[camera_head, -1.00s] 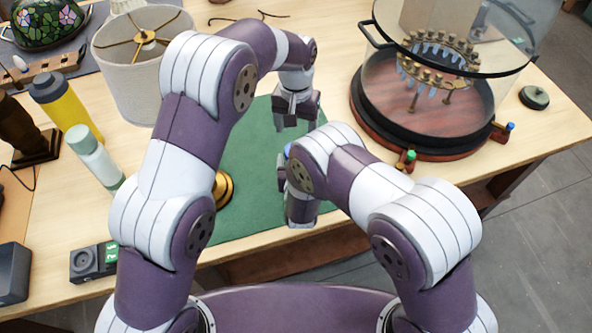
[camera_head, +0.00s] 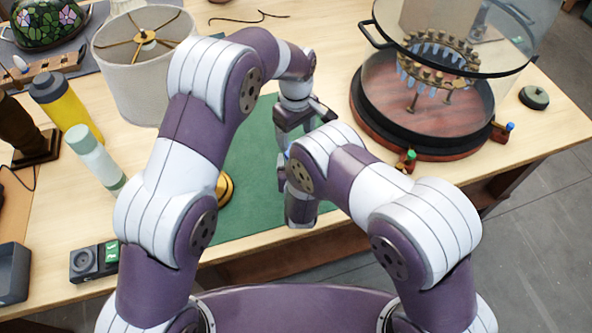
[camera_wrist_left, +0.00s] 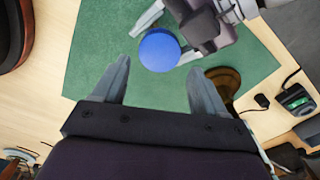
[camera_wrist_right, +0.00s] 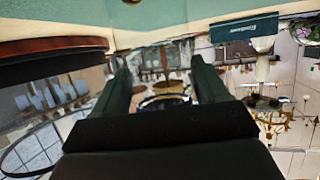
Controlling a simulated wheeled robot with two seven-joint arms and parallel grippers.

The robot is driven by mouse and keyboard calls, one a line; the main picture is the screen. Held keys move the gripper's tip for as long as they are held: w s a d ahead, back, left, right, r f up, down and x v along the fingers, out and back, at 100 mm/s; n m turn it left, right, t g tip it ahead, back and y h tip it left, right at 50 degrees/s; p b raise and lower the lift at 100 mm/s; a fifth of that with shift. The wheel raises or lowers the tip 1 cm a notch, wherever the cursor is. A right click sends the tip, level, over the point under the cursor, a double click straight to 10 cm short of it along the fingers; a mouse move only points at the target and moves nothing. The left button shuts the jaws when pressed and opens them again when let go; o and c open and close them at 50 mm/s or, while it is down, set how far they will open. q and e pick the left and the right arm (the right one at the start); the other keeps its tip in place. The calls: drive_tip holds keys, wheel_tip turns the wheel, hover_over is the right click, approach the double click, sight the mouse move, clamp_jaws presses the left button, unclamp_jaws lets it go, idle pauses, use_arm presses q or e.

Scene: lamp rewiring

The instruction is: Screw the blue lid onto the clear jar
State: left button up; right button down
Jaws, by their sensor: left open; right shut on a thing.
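The blue lid (camera_wrist_left: 159,50) shows as a round disc from above in the left wrist view. Only a sliver of it (camera_head: 287,152) shows in the head view. My left gripper (camera_wrist_left: 160,72) is open and empty, with its fingertips either side of the lid's near edge and apart from it. My right gripper (camera_wrist_right: 160,72) is shut on the clear jar, a faint rounded glassy shape (camera_wrist_right: 165,102) between its fingers. From above, the right fingers flank the lid. The jar is hidden under the lid in the left wrist view; I cannot tell how the lid is seated.
A green mat (camera_head: 250,150) lies below both grippers. A brass base (camera_head: 225,188) stands left of them. A glass-topped round wooden case (camera_head: 420,145) stands right, and a white lampshade (camera_head: 145,75) back left. The table's front edge is near my right arm.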

use_arm(q)
drive_tip(key=shift+f, duration=2.75)
drive_tip(key=c, duration=0.9)
drive_tip(key=m, duration=1.6)
